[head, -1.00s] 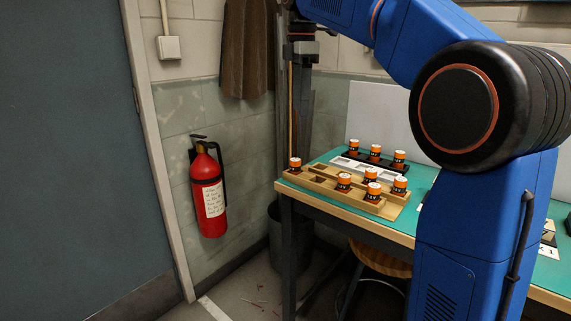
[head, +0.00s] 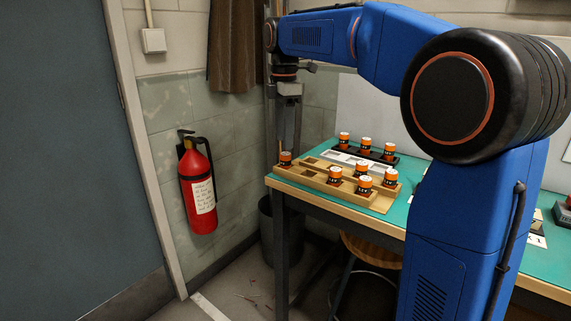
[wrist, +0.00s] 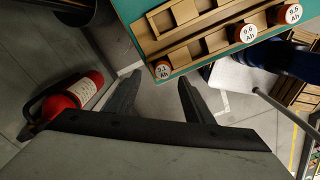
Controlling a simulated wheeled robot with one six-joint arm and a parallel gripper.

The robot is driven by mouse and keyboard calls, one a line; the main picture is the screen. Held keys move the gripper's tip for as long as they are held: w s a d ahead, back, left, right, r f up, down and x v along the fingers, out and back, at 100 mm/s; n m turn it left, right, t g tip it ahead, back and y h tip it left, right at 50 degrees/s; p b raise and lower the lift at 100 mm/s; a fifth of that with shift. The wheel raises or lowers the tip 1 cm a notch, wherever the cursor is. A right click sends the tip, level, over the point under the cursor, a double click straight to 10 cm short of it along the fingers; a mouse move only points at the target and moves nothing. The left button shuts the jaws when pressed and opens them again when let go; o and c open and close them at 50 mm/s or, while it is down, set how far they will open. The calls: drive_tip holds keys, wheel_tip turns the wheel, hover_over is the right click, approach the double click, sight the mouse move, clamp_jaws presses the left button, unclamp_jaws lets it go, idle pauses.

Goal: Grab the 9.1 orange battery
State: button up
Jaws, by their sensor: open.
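The orange battery labelled 9.1 Ah (wrist: 162,70) has a white top and stands at the near left end of the wooden rack (wrist: 205,47). In the head view this battery (head: 286,160) is at the left corner of the bench, apart from the others. My gripper (wrist: 159,79) is open and empty, its two dark fingers spread on either side of the battery's line in the wrist view. In the head view my gripper (head: 287,147) points down just above or behind the battery; the exact gap is hard to tell.
Other orange batteries stand in the rack, labelled about 9.6 Ah (wrist: 245,34) and 9.5 Ah (wrist: 289,14); more sit in a black holder (head: 378,154). A white tray (head: 350,160) lies between. A red extinguisher (head: 199,188) hangs left. A dark bin (head: 268,232) stands below.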

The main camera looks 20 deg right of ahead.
sight(286, 154)
drive_tip(key=shift+s+d+f, duration=0.1)
drive_tip(key=shift+s+f, duration=0.05)
drive_tip(key=shift+f, duration=1.25)
drive_tip(key=shift+s+d+f, duration=0.1)
drive_tip(key=shift+f, duration=1.3)
drive_tip(key=shift+c, duration=0.2)
clamp_jaws()
drive_tip(key=shift+r, duration=0.15)
